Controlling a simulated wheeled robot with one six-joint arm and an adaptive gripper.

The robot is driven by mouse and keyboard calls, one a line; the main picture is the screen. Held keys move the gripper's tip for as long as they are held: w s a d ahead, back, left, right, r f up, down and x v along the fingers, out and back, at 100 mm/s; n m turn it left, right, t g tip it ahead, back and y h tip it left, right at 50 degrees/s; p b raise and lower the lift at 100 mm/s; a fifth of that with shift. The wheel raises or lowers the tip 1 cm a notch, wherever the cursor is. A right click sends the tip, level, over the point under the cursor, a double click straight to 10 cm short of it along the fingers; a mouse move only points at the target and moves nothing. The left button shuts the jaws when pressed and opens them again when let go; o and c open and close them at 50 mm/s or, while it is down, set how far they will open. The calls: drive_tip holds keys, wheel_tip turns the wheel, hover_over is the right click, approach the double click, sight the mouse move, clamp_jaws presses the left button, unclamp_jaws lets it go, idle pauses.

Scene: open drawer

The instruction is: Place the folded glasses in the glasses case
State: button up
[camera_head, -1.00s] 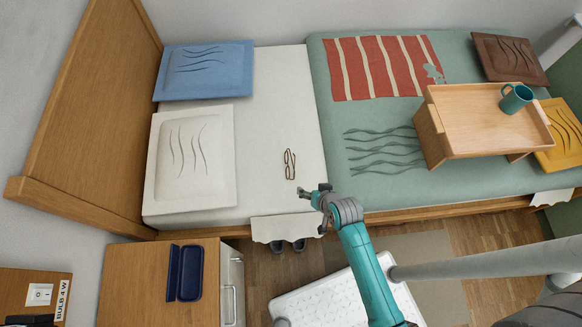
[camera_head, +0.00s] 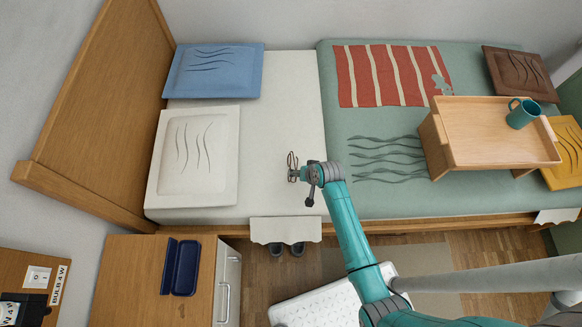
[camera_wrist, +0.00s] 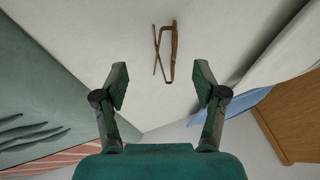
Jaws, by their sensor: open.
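The folded brown glasses (camera_head: 291,160) lie on the white bed sheet. In the wrist view the glasses (camera_wrist: 166,55) lie beyond the fingertips, about midway between them, not between the fingers. My gripper (camera_head: 292,174) is open and empty, just on the near side of the glasses; its two spread fingers show in the wrist view (camera_wrist: 162,82). In the head view it partly hides the glasses' near end. The dark blue glasses case (camera_head: 183,267) lies open on the wooden bedside cabinet (camera_head: 120,270) at the lower left.
A white pillow (camera_head: 198,155) and a blue pillow (camera_head: 215,70) lie left of the glasses. A wooden bed tray (camera_head: 495,135) with a teal mug (camera_head: 522,113) stands on the green blanket (camera_head: 345,120). The headboard (camera_head: 100,100) rises at the left. The sheet around the glasses is clear.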

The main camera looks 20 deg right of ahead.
drive_tip(key=shift+w+x, duration=0.2)
drive_tip(key=shift+x, duration=2.45)
drive_tip(key=shift+r, duration=0.1)
drive_tip(key=c, duration=1.1)
drive_tip(key=shift+r, duration=0.1)
wheel_tip(320, 180, up, 14)
drive_tip(key=s+n+g+y, duration=0.1)
drive_tip(key=s+n+y, duration=0.1)
drive_tip(key=n, duration=0.3)
drive_tip(key=shift+s+d, duration=0.2)
drive_tip(key=shift+d, duration=0.2)
